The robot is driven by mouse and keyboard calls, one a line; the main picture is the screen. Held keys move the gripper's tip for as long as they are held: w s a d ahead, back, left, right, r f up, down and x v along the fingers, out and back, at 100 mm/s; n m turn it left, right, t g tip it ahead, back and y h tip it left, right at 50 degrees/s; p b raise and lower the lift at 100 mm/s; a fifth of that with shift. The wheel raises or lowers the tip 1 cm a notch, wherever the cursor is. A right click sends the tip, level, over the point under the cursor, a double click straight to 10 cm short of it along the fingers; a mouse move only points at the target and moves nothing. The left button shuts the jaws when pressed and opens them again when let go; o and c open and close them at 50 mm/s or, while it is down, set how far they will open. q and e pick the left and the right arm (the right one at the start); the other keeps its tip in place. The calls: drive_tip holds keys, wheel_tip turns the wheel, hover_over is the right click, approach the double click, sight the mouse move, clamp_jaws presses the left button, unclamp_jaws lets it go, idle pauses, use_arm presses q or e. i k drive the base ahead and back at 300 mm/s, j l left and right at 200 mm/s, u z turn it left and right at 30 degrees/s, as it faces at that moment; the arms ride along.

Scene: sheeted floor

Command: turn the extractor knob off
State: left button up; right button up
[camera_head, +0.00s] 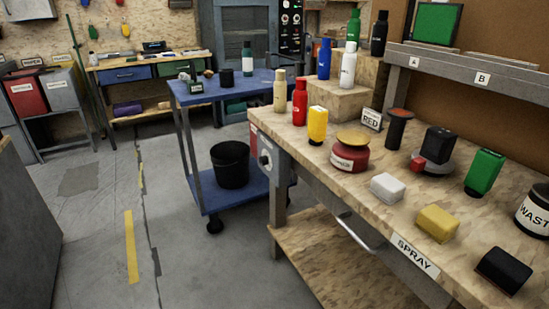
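A round pale knob (265,161) sits on a small grey and red control box (254,141) fixed to the near left end of the wooden workbench. Its label and pointer are too small to read, so I cannot tell its setting or whether it is the extractor knob. A dark panel (291,32) at the back also carries several round dials or knobs, too small to read. Neither of my grippers is in view.
The workbench (376,238) on the right holds bottles, sponges and a waste tin (534,212). A blue trolley (236,92) with a black bucket (230,164) stands left of the control box.

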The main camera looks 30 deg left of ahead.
sight(263, 160)
drive_tip(key=u, duration=1)
drive_tip(key=i+j+u, duration=0.5)
drive_tip(key=u, duration=0.2)
drive_tip(key=i, duration=0.05)
